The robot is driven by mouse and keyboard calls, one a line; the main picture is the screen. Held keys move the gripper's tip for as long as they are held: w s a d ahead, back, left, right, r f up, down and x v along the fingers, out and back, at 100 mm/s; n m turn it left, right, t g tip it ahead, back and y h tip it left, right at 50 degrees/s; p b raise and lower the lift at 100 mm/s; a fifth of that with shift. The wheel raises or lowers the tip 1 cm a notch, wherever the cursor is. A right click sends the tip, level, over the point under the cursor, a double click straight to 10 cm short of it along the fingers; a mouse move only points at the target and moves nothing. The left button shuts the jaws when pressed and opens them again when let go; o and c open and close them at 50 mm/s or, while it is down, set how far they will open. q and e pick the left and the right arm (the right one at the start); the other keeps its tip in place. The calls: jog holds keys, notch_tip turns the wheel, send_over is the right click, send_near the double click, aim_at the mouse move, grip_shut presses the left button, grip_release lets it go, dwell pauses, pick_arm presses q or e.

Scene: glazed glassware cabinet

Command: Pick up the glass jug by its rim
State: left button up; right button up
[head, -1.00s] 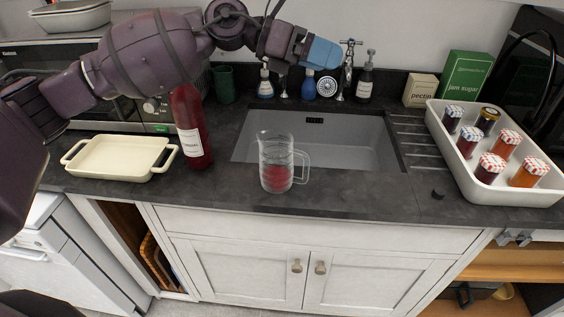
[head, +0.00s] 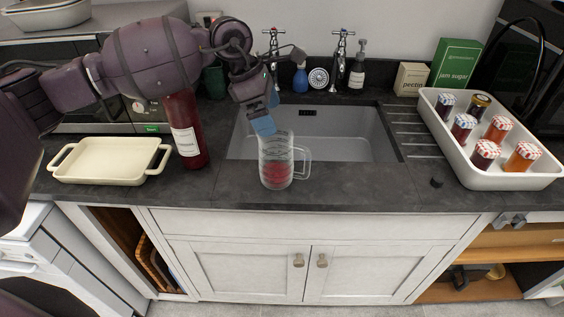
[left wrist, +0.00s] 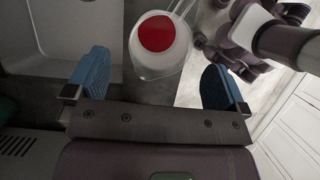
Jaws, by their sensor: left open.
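The clear glass jug (head: 275,166) stands upright on the dark counter at the front edge of the sink, with red liquid in its bottom and its handle to the right. My left gripper (head: 263,124) is open, pointing down above the jug's rim, a little to its left. In the left wrist view the jug (left wrist: 158,66) shows from above, beyond and between the two blue fingertips of the open gripper (left wrist: 156,84). I cannot tell whether a finger touches the rim. My right gripper does not show in the head view.
A red bottle (head: 185,132) stands left of the jug, beside a cream baking dish (head: 62,165). The sink (head: 330,146) lies behind the jug. A white tray (head: 510,182) of jam jars is at the right. The counter just right of the jug is clear.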

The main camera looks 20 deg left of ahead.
aim_at(282, 136)
pick_arm(q)
jog(key=shift+d+x, duration=0.15)
jog(key=shift+x, duration=1.6)
jog(key=shift+d+x, duration=0.1)
jog(key=shift+x, duration=1.65)
jog(key=shift+s+r, duration=0.1)
jog(key=shift+c, duration=0.2)
jog(key=c, duration=1.2)
jog(key=shift+r, duration=0.1)
jog(key=shift+c, duration=0.5)
